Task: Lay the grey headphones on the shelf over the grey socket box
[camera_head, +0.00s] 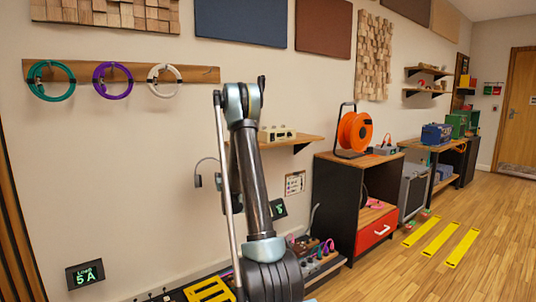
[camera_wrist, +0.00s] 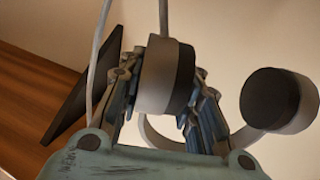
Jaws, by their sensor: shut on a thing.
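In the wrist view my gripper (camera_wrist: 160,95) is shut on one ear cup of the grey headphones (camera_wrist: 154,75). Their other cup (camera_wrist: 270,100), with a dark pad, hangs free at the right. In the head view the headphones (camera_head: 197,181) show in part left of my arm, in front of the wall; my fingers are hidden there. The wooden shelf (camera_head: 312,141) is on the wall right of my arm, higher than the visible cup. A grey socket box (camera_head: 318,266) with coloured plugs stands low, below this shelf.
A cream box (camera_head: 279,134) with knobs occupies part of the shelf; the right end looks bare. A black cabinet (camera_head: 335,200) with an orange cable reel (camera_head: 354,132) stands at the right. A dark bracket (camera_wrist: 90,85) is close to my gripper's left.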

